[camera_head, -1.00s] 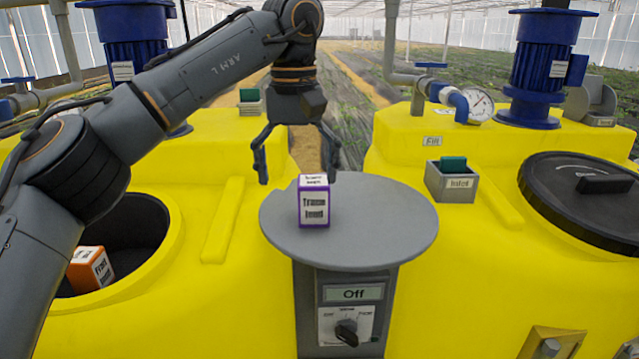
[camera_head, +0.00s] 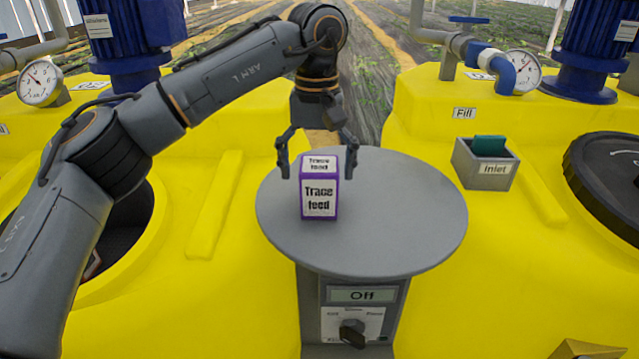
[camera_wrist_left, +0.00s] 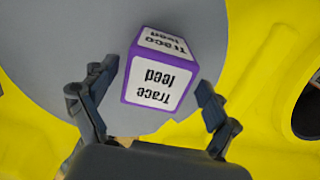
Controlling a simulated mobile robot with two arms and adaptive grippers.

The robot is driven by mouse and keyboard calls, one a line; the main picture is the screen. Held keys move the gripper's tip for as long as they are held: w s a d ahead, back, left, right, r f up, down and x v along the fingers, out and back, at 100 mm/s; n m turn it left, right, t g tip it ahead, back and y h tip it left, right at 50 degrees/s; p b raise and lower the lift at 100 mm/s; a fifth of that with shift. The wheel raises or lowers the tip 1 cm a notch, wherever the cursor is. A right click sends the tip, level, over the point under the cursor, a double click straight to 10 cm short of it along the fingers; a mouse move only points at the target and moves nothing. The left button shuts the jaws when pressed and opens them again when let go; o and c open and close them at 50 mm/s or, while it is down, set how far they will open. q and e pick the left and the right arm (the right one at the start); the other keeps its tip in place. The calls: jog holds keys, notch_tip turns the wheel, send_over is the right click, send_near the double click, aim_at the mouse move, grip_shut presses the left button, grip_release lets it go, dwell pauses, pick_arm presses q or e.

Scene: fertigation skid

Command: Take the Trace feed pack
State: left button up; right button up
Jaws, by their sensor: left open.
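The Trace feed pack (camera_head: 319,190) is a purple-edged box with white labels, standing upright on the round grey table (camera_head: 410,225), left of the table's middle. My left gripper (camera_head: 317,168) is open, pointing down, just behind and above the pack in the head view. In the left wrist view the pack (camera_wrist_left: 160,72) lies ahead of the two spread fingers (camera_wrist_left: 150,108), roughly centred between them. I see no clear contact between fingers and pack. My right gripper is not in view.
Yellow tanks flank the table. The left tank has an open round hatch (camera_head: 140,225), partly hidden by my left arm; the right has a black lid (camera_head: 615,185). A grey Inlet box (camera_head: 487,165) holds a green piece. Below the table is a panel reading Off (camera_head: 362,295).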

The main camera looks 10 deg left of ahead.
aim_at(319, 194)
pick_arm(q)
notch_tip(319, 194, down, 2)
jog(key=shift+d+f+p, duration=0.1)
jog(key=shift+d+p, duration=0.05)
jog(key=shift+p, duration=0.9)
notch_tip(319, 194, down, 2)
jog(key=shift+f+p, duration=0.1)
jog(key=shift+p, duration=0.35)
jog(key=shift+f, duration=0.5)
jog(key=c, duration=1.4)
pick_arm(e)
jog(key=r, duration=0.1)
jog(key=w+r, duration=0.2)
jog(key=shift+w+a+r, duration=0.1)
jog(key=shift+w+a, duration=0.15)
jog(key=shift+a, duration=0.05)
